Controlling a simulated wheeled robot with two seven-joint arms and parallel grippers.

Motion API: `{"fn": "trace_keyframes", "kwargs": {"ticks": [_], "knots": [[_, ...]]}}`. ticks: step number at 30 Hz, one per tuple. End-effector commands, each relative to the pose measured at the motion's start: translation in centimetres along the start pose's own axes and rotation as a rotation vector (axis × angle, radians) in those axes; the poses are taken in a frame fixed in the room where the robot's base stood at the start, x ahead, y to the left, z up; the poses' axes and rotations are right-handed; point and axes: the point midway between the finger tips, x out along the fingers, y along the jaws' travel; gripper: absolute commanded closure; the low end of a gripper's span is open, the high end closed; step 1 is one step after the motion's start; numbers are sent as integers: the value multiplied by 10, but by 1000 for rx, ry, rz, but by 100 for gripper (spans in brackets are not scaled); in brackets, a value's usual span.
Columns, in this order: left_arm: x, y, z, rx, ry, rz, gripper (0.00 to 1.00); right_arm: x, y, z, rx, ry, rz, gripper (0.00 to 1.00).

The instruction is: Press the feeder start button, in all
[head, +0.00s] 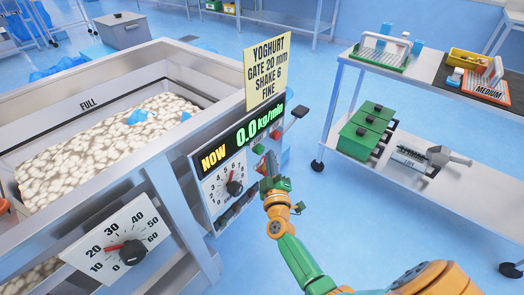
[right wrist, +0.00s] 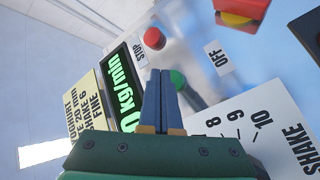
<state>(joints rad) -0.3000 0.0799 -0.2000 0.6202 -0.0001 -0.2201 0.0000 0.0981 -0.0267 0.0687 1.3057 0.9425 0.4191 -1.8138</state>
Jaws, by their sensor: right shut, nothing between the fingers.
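The feeder's control panel (head: 232,160) stands at the middle of the head view, and its display (head: 243,139) reads NOW 0.0 kg/min. In the right wrist view a round green button (right wrist: 178,80) sits on the panel beside the tips of my right gripper (right wrist: 160,73). The fingers are shut and empty and point at the panel; they partly cover the area near the button, and I cannot tell whether they touch it. My right gripper (head: 268,184) also shows in the head view, close to the panel's right side. My left gripper is not in view.
A red button (right wrist: 154,38) with a STOP label is near the green one. The feeder hopper (head: 60,130) is at left; a two-level trolley (head: 430,90) is at right, with clear floor between.

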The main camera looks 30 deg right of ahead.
Motion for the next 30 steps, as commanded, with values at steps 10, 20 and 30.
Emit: {"fn": "trace_keyframes", "kwargs": {"ticks": [10,20,30], "knots": [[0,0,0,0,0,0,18,0,0,0,0,0,0,100],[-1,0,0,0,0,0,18,6,-4,-4,1,0,-1,100],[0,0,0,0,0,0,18,6,-4,-4,0,0,0,100]]}}
